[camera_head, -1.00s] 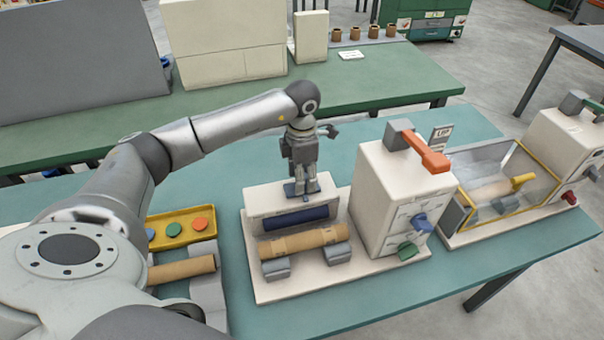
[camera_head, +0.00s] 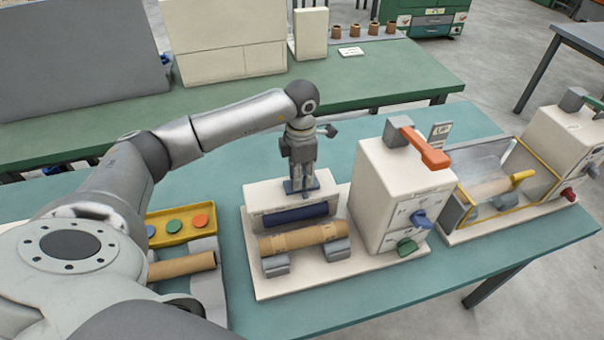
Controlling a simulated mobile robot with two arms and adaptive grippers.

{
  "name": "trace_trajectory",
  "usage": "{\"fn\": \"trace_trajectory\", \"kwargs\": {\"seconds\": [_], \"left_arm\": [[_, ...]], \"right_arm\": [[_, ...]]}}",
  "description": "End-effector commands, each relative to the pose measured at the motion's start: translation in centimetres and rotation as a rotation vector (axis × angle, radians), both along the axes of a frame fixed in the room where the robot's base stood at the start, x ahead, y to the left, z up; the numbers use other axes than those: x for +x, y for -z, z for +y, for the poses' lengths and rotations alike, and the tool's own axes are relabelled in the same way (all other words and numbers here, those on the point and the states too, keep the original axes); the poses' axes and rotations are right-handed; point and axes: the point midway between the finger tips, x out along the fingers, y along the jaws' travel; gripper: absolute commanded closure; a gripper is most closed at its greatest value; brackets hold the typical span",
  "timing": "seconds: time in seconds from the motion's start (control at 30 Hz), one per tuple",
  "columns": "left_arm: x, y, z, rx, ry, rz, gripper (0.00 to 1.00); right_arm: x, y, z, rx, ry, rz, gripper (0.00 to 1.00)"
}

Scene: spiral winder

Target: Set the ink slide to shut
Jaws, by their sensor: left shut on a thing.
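The winder unit (camera_head: 258,275) is a cream base with a low box at its back. A blue piece, which looks like the ink slide (camera_head: 312,186), is on top of that box. My left gripper (camera_head: 300,183) points down from above and is shut on this piece; the fingers hide part of it. A dark blue roller (camera_head: 296,214) lies along the front of the box, below the gripper. A brown tube (camera_head: 303,237) rests on grey supports in front of it. My right gripper is not in view.
A tall cream housing (camera_head: 385,195) with an orange lever (camera_head: 427,150), a blue knob (camera_head: 421,218) and a green knob (camera_head: 407,246) stands right of the gripper. A yellow tray (camera_head: 180,240) with coloured discs is at left. A yellow-edged guarded unit (camera_head: 540,165) is farther right.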

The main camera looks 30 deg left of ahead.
Motion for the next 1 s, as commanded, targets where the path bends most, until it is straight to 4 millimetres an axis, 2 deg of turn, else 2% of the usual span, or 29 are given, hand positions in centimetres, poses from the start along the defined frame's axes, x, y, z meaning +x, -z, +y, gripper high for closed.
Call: {"fn": "trace_trajectory", "kwargs": {"seconds": [0.4, 0.77, 0.8, 0.97, 1.0], "left_arm": [[-4.3, 0.1, 3.9, 0.004, -0.003, -0.001, 1.0], [-4.8, 0.0, 4.3, 0.005, -0.003, 0.003, 1.0], [-4.8, 0.0, 4.3, 0.005, -0.003, 0.003, 0.74], [-4.8, 0.0, 4.2, 0.005, -0.003, 0.003, 0.53], [-4.8, 0.0, 4.2, 0.003, -0.002, 0.002, 0.53]], "right_arm": [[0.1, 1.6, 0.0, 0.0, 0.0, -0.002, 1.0], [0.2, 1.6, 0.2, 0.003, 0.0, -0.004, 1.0], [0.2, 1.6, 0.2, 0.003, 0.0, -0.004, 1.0], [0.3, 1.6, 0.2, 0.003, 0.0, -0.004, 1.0], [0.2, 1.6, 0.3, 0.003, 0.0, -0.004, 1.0]]}}
